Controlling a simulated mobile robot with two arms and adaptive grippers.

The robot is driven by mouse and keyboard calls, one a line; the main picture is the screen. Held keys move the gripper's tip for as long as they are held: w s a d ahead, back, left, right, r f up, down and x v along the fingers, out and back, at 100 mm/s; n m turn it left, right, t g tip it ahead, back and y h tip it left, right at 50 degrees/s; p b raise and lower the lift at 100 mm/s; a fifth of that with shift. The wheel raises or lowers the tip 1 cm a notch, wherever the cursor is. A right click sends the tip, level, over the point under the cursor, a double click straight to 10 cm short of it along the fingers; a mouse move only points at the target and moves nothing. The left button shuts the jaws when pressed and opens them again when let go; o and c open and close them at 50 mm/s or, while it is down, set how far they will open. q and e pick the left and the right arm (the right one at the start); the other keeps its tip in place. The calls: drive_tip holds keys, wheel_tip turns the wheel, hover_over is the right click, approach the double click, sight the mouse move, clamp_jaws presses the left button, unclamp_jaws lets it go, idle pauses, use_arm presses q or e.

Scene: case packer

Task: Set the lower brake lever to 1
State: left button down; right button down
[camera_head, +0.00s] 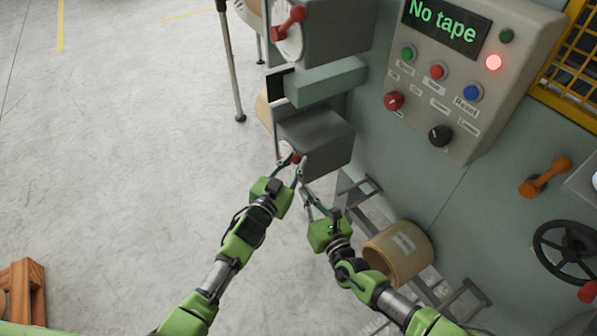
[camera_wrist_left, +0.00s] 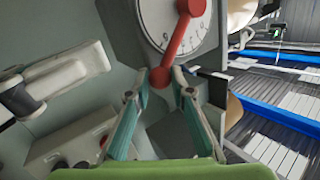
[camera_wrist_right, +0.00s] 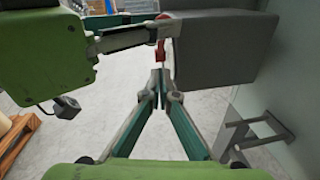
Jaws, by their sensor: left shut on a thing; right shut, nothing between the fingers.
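The lower brake lever is a red arm with a round knob (camera_wrist_left: 160,77) on a white numbered dial (camera_wrist_left: 204,40). In the left wrist view it slants from upper right down to lower left; the dial figures are too unclear to read surely. In the head view its red knob (camera_head: 296,158) shows at the lower grey box (camera_head: 318,137). My left gripper (camera_head: 291,170) is shut on that knob, a fingertip on each side. My right gripper (camera_head: 304,188) is shut and empty, just below. In the right wrist view its tips (camera_wrist_right: 160,79) meet beneath the red lever (camera_wrist_right: 161,55), apart from it.
An upper red lever (camera_head: 290,19) sits on another dial above. The control panel (camera_head: 462,80) reads "No tape". A tape roll (camera_head: 398,252) lies beside my right arm near a grey metal frame (camera_head: 357,193). Open floor (camera_head: 120,150) spreads to the left.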

drive_tip(key=w+a+r, duration=0.2)
drive_tip(key=w, duration=0.3)
drive_tip(key=shift+w+a+r, duration=0.25)
drive_tip(key=shift+w+a, duration=0.05)
drive_tip(key=shift+w, duration=0.05)
